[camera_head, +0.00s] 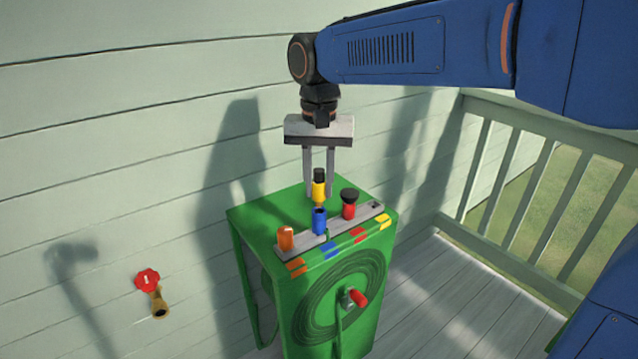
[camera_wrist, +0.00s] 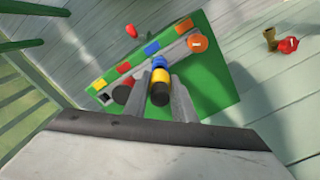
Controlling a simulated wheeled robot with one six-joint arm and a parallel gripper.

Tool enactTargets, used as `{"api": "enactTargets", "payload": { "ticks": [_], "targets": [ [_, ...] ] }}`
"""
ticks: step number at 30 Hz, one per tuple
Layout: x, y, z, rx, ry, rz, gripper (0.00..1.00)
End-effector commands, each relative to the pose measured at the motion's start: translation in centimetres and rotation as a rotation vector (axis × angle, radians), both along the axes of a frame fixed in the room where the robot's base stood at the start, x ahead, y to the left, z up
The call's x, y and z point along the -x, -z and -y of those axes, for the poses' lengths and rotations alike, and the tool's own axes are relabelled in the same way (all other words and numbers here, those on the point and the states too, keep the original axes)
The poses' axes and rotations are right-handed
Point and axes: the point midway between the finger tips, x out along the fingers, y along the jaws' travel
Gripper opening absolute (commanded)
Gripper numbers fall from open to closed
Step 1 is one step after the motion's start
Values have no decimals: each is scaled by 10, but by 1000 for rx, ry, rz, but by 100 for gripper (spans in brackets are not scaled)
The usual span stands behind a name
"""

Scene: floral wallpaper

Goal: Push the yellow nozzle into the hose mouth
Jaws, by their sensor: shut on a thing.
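My gripper (camera_head: 319,192) points straight down and is shut on the yellow nozzle (camera_head: 318,190), which is upright with a black top. In the wrist view the yellow nozzle (camera_wrist: 161,77) shows between the two fingers (camera_wrist: 160,95). Directly below it in the head view stands a blue piece (camera_head: 319,222) with a dark opening in its top, on a grey strip of the green cart. The nozzle's lower end is close above that opening; I cannot tell whether they touch. No hose mouth is clearly recognisable; a coiled green hose (camera_head: 312,300) shows on the cart's front.
An orange piece (camera_head: 286,238) and a black-topped red piece (camera_head: 349,204) flank the blue one on the grey strip (camera_head: 300,254). An empty hole (camera_head: 377,205) lies by the yellow label.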

Motion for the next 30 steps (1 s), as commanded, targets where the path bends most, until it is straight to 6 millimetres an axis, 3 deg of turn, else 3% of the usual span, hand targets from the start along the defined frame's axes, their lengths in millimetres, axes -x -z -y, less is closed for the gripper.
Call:
{"api": "enactTargets", "payload": {
  "ticks": [30],
  "targets": [
    [0,18,0,0,0,0,1]
  ]
}}
